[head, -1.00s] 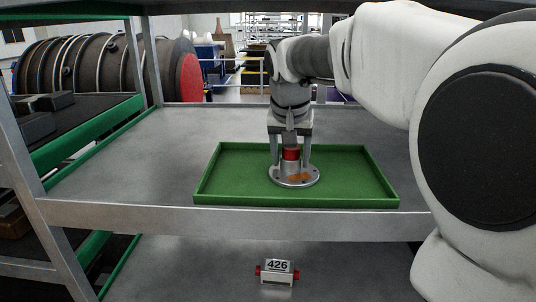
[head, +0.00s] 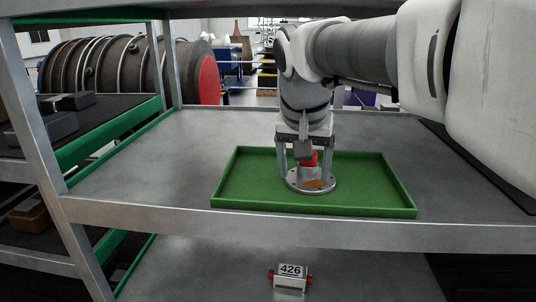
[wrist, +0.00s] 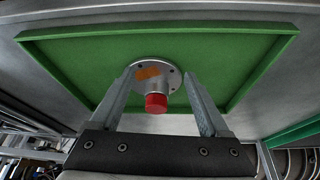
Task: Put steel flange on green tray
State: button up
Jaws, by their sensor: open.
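The steel flange (head: 297,184) is a round grey disc with bolt holes, an orange-brown patch and a red-topped hub. It sits upright on the floor of the green tray (head: 238,180), right of the tray's middle in the head view. The flange also shows in the wrist view (wrist: 172,78), on the green tray (wrist: 90,62). My gripper (head: 308,174) is above the flange, pointing down, with its fingers apart on either side of the hub. In the wrist view my gripper (wrist: 165,80) has clear gaps between both fingers and the red cap.
The tray lies on a grey metal shelf (head: 150,165) with a raised front edge. A lower shelf holds a small block labelled 426 (head: 290,276). A metal post (head: 50,150) stands at the left, with dark side shelves beyond it. The shelf left of the tray is clear.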

jog(key=s, duration=0.1)
jog(key=s+a, duration=0.1)
jog(key=s, duration=0.2)
jog(key=shift+s+a, duration=0.25)
jog(key=shift+s, duration=0.1)
jog(key=shift+n+t, duration=0.4)
jog(key=shift+n, duration=0.5)
jog(key=s+d+f, duration=0.1)
jog(key=s, duration=0.1)
jog(key=s+f, duration=0.1)
jog(key=s, duration=0.1)
jog(key=s+d+f, duration=0.1)
jog(key=s, duration=0.1)
jog(key=shift+s+d+f, duration=0.2)
jog(key=shift+d+f, duration=0.15)
jog(key=s+d+f+n+y, duration=0.1)
jog(key=s+f+n, duration=0.1)
jog(key=s+f, duration=0.4)
jog(key=shift+s+d+t, duration=0.2)
jog(key=shift+d+t, duration=0.1)
jog(key=shift+d, duration=0.05)
jog(key=shift+f, duration=0.1)
notch_tip(320, 180, up, 10)
jog(key=p, duration=1)
jog(key=shift+r, duration=0.25)
